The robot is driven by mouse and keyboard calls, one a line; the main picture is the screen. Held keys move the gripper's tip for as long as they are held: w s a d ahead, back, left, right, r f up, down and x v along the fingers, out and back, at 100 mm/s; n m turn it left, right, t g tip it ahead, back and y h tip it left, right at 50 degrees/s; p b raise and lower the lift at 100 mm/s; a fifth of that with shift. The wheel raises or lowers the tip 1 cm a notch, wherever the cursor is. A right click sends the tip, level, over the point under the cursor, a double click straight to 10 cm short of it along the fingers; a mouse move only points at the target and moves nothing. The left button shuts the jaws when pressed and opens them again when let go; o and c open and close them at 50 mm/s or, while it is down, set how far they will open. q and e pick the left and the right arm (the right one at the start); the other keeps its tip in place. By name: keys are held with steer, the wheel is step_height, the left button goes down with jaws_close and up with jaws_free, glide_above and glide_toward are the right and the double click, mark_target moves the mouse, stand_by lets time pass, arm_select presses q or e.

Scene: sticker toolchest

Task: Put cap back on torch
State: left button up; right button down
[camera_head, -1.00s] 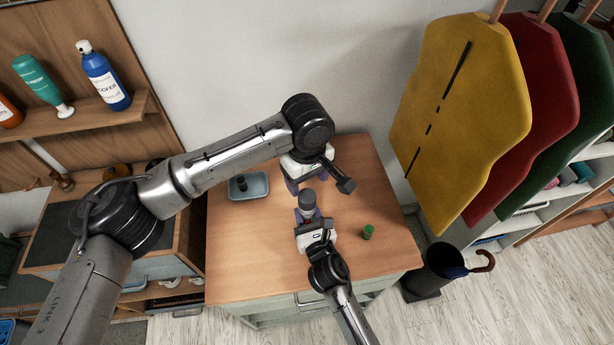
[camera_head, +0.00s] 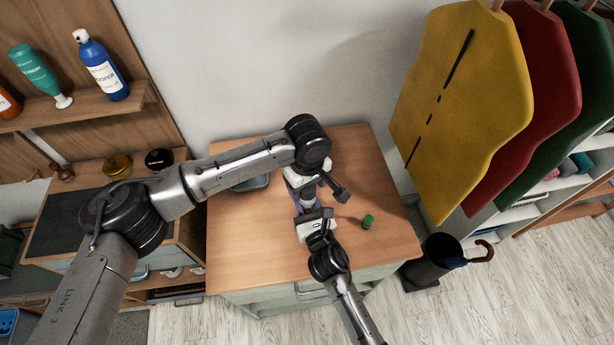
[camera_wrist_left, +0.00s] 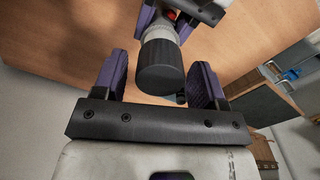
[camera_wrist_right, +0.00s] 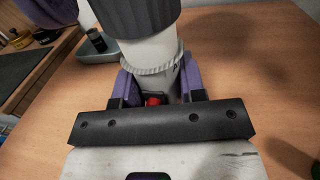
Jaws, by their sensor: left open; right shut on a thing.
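My right gripper (camera_wrist_right: 160,90) is shut on the torch (camera_wrist_right: 152,52), holding its pale grey body above the bench. A red part of the torch shows between the fingers. The torch's dark ribbed end (camera_wrist_left: 158,66) points toward my left gripper. My left gripper (camera_wrist_left: 158,82) is open, with one purple finger on each side of that dark end; I cannot tell whether they touch it. A small dark cylinder (camera_wrist_right: 96,40), possibly the cap, stands in the blue-grey tray (camera_wrist_right: 105,56). In the head view, the arms mostly hide the torch.
A small green cylinder (camera_head: 368,222) stands on the wooden bench top (camera_head: 370,180), right of the grippers. The tray shows partly behind my left arm in the head view (camera_head: 257,183). The bench's right side is mostly clear. A dark bin (camera_head: 437,258) stands beside the bench.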

arm_select(q)
steer(key=shift+f, duration=0.45)
steer(key=shift+c, duration=0.2)
